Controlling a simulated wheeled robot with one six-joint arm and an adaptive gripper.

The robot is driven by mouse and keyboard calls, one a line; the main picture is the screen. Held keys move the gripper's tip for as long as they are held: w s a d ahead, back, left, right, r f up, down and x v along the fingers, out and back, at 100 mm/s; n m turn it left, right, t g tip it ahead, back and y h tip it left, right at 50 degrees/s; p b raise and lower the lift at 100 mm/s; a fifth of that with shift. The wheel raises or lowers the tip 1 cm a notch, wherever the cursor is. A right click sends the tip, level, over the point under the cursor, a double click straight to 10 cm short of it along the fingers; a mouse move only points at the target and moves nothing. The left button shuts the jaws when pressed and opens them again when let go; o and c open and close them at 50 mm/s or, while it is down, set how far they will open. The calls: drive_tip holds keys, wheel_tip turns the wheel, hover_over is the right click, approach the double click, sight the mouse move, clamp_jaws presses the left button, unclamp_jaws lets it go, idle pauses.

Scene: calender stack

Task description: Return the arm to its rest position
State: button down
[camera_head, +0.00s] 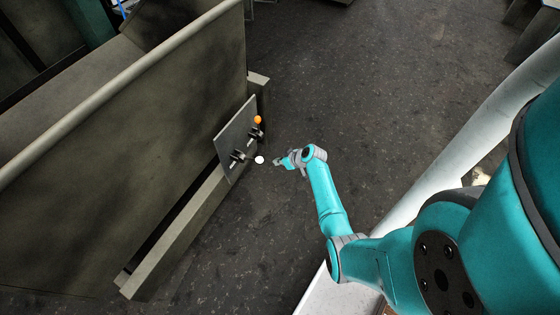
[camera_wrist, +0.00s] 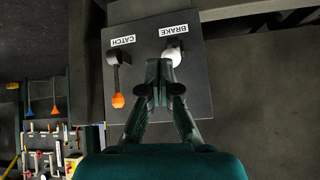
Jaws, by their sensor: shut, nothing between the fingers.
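My gripper (camera_head: 279,162) is shut and empty, just right of the control panel (camera_head: 224,150) in the head view. In the wrist view its fingers (camera_wrist: 159,72) meet in front of the same panel (camera_wrist: 205,105). The BRAKE lever ends in a white knob (camera_head: 259,160), seen just beyond the fingertips in the wrist view (camera_wrist: 173,56). A small gap shows between knob and gripper in the head view. The CATCH lever ends in an orange knob (camera_head: 257,120), which hangs left of the fingers in the wrist view (camera_wrist: 118,100). My arm is stretched out over the floor.
A large grey machine side (camera_head: 130,150) with a rounded top rail (camera_head: 110,85) stands left, with a beam (camera_head: 180,235) along its foot. Dark floor (camera_head: 380,90) lies open beyond my arm. A tool rack (camera_wrist: 60,140) stands at left in the wrist view.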

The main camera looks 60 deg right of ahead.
drive_tip(key=shift+s+r, duration=0.15)
drive_tip(key=shift+s, duration=0.1)
drive_tip(key=s+a+f+h, duration=0.1)
drive_tip(key=s+a, duration=0.4)
drive_tip(key=a, duration=0.5)
drive_tip(key=s+a+f+h, duration=0.1)
drive_tip(key=s+a, duration=0.4)
drive_tip(key=a, duration=0.5)
drive_tip(key=s+a+r+t, duration=0.2)
drive_tip(key=s+a+r, duration=0.8)
drive_tip(key=s, duration=0.3)
drive_tip(key=s+a+r+t, duration=0.1)
drive_tip(key=s+a+r, duration=0.1)
drive_tip(key=r, duration=0.6)
drive_tip(key=s+a+r+n+t+y, duration=0.1)
drive_tip(key=s+a+r, duration=0.1)
drive_tip(key=s+r, duration=0.3)
drive_tip(key=s+a+r+t+y, duration=0.1)
drive_tip(key=s+a+r+t, duration=0.1)
drive_tip(key=r, duration=1.1)
drive_tip(key=shift+s+a, duration=0.45)
drive_tip(key=shift+s, duration=0.8)
